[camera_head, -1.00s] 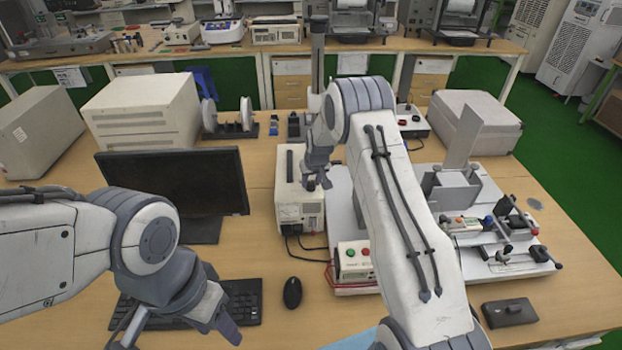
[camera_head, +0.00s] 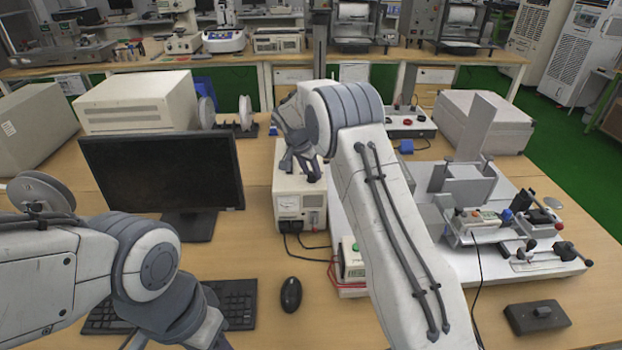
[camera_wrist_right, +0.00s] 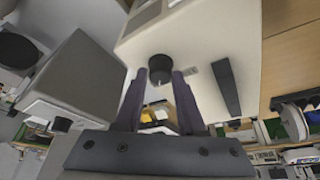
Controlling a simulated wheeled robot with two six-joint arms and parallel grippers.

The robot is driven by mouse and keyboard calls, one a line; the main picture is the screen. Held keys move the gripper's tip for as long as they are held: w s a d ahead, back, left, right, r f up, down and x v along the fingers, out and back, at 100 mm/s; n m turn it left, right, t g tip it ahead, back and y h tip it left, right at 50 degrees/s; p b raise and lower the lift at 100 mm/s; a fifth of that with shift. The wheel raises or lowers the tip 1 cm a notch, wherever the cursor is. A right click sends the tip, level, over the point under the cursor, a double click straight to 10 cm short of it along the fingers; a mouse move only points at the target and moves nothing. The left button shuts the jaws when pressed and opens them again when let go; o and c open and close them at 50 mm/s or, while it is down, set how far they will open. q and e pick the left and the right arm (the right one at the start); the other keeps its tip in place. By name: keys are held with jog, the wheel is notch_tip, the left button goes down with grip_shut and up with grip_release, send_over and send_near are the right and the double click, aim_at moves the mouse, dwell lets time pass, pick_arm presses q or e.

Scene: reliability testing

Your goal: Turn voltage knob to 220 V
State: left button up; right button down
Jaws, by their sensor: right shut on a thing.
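The voltage box (camera_head: 288,222) is cream, with a meter on its front, and stands in the middle of the table. Its black knob (camera_wrist_right: 158,93) shows in the right wrist view, between the fingers. My right gripper (camera_head: 308,172) reaches over the top of the box, with its fingers (camera_wrist_right: 160,75) shut on the knob on both sides. The knob's scale and pointer cannot be read. My left arm (camera_head: 165,300) is at the lower left over the keyboard, and its fingertips are below the picture edge.
A monitor (camera_head: 160,172) stands left of the box, with a keyboard (camera_head: 235,300) and mouse (camera_head: 291,294) in front. A white platform with metal fixtures (camera_head: 470,190) is to the right.

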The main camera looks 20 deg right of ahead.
jog(key=shift+a+m+g, duration=0.1)
jog(key=shift+m+g, duration=0.2)
jog(key=shift+m, duration=0.4)
jog(key=shift+b, duration=0.3)
jog(key=c, duration=0.5)
grip_release()
jog(key=b+v, duration=0.1)
jog(key=v, duration=0.9)
jog(key=shift+a+r, duration=0.2)
